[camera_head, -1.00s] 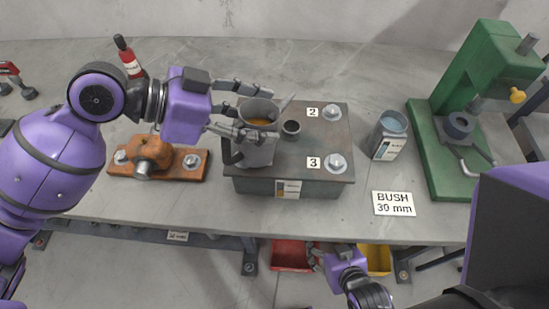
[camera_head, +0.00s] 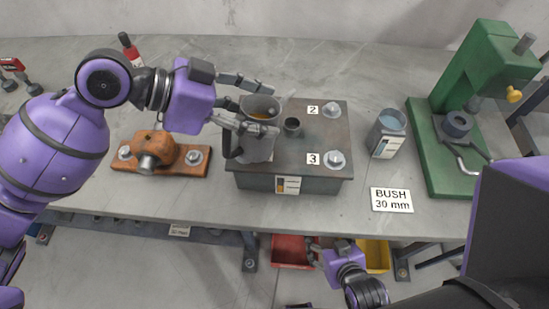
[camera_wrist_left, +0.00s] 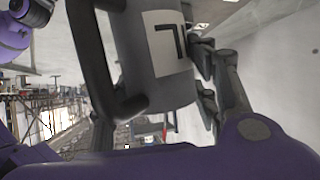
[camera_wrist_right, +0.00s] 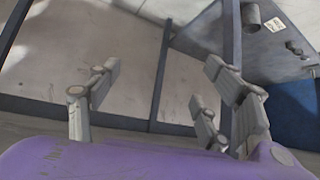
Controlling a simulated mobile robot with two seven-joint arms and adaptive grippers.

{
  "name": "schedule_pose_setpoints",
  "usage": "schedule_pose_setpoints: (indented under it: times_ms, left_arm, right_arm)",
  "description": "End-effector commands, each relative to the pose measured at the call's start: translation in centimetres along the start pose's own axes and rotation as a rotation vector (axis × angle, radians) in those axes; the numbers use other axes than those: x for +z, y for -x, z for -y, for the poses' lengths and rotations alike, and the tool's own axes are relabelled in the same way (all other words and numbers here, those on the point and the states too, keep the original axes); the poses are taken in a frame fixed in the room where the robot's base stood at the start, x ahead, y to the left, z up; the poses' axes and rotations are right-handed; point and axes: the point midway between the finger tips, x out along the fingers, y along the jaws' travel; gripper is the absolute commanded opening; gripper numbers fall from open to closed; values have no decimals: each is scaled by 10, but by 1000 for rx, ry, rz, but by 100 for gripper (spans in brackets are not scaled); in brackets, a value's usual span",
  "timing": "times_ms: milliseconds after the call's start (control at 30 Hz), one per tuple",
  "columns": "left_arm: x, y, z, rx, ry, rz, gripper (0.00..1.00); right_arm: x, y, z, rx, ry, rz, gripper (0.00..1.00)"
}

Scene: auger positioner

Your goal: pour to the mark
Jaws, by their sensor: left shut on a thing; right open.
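My left gripper (camera_head: 270,108) is shut on a grey jug (camera_head: 256,148) holding amber liquid (camera_head: 260,115). The jug is over the left part of a dark metal box (camera_head: 319,169), left of a small round filler neck (camera_head: 292,127). I cannot tell whether its base touches the box. A gauge plate (camera_head: 287,185) with a small amber patch is on the box front; its mark is too small to read. The left wrist view shows the jug's grey side (camera_wrist_left: 155,75), white label and dark handle. My right gripper (camera_head: 318,254) is open and empty below the table's front edge.
Bolts and plates "2" and "3" are on the box top. A container of bluish contents (camera_head: 387,134) and a green press (camera_head: 440,150) stand right. An orange-brown fixture (camera_head: 158,156) stands left, a red bottle (camera_head: 130,50) behind. Red and yellow bins are below.

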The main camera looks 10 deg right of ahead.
Motion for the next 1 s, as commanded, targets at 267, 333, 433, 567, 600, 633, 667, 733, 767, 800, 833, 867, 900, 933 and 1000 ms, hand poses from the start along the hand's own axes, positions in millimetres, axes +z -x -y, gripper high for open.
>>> schedule_pose_setpoints:
  times_ms: [267, 333, 433, 567, 600, 633, 667, 733, 767, 800, 833, 867, 900, 933, 1000]
  left_arm:
    - [-2, 1, 0, -1, -3, -2, 14]
    - [-2, 1, 0, -1, -2, 0, 14]
    - [-3, 2, 0, -1, -1, 5, 14]
    - [-5, 2, 0, 1, 2, 16, 14]
    - [-5, 3, 0, 2, 3, 19, 14]
    - [-5, 3, 0, 2, 5, 22, 14]
    - [-5, 3, 0, 3, 6, 25, 14]
    - [-6, 4, 0, 3, 8, 31, 14]
    - [-6, 4, 0, 4, 9, 33, 14]
    - [-6, 4, 0, 4, 11, 36, 14]
    - [-6, 4, 0, 4, 12, 39, 14]
    - [-6, 4, 0, 5, 13, 40, 14]
    - [-6, 4, 0, 5, 14, 42, 14]
    - [-6, 4, 0, 6, 15, 43, 14]
    - [-6, 4, 0, 7, 16, 43, 14]
  right_arm:
    - [-5, 0, -1, 0, 5, -10, 73]
    - [-5, 0, -1, 0, 7, -11, 73]
    - [-6, 0, -2, -1, 9, -12, 73]
    - [-8, 0, -2, -2, 11, -13, 73]
    - [-8, 0, -2, -2, 11, -13, 73]
    - [-8, 0, -2, -2, 11, -13, 73]
    - [-8, 0, -1, -1, 10, -13, 73]
    - [-8, 1, -1, -1, 10, -12, 73]
    - [-9, 1, -1, -1, 10, -12, 73]
    - [-9, 1, -1, -1, 10, -12, 73]
    - [-9, 1, -1, -1, 9, -11, 73]
    - [-8, 1, -1, -1, 9, -10, 73]
    - [-8, 1, -1, -1, 9, -9, 73]
    - [-8, 1, -1, -1, 9, -8, 73]
    - [-7, 1, -1, -1, 8, -7, 73]
